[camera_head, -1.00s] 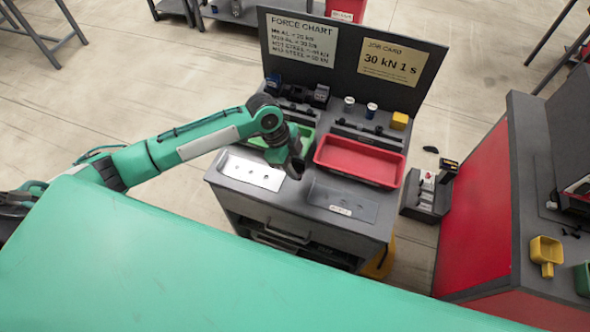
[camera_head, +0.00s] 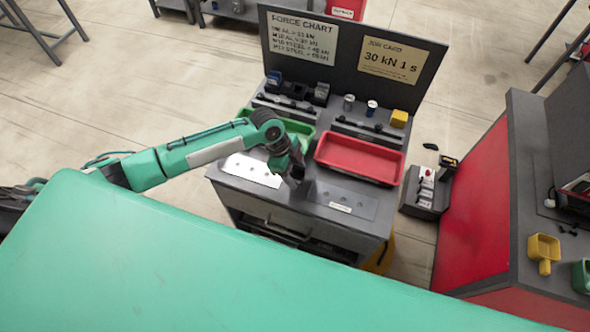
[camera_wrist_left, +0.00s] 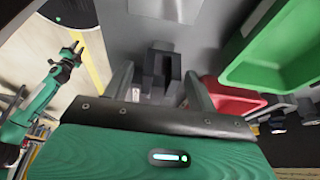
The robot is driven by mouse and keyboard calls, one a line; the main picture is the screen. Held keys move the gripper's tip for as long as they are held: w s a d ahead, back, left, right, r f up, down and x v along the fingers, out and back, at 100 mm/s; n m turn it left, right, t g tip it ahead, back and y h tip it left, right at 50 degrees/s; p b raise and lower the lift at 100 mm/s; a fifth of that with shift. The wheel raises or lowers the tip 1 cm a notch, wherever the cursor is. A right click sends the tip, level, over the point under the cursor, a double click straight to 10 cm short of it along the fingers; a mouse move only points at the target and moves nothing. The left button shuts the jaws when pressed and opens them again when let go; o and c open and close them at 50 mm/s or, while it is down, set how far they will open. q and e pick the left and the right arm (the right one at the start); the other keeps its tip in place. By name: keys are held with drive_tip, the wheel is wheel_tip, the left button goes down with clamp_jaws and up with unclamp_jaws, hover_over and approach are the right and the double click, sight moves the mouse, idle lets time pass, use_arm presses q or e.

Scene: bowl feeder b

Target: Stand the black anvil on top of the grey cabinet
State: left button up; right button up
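The black anvil (camera_wrist_left: 163,70) shows in the left wrist view as a dark block between my left gripper's fingers (camera_wrist_left: 161,86), with gaps on both sides. The fingers are spread apart. In the head view my left gripper (camera_head: 293,177) is over the top of the grey cabinet (camera_head: 340,236), between the bright plate and the dark plate. The anvil is hard to make out from the dark gripper there. It appears to be at the cabinet top, but its contact with the surface is hidden.
On the cabinet are a red tray (camera_head: 360,160), a green tray (camera_head: 298,130), a bright plate (camera_head: 252,170), a dark plate (camera_head: 342,200) and a yellow block (camera_head: 399,119). A signboard (camera_head: 350,60) stands at the back. A red-sided bench (camera_head: 480,215) is at the right.

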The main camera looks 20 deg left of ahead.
use_arm(q)
drive_tip(key=shift+r, duration=0.2)
drive_tip(key=shift+a+r, duration=0.2)
drive_tip(key=shift+r, duration=0.1)
drive_tip(key=b+v, duration=0.2)
drive_tip(key=v, duration=0.9)
drive_tip(key=shift+r, duration=0.1)
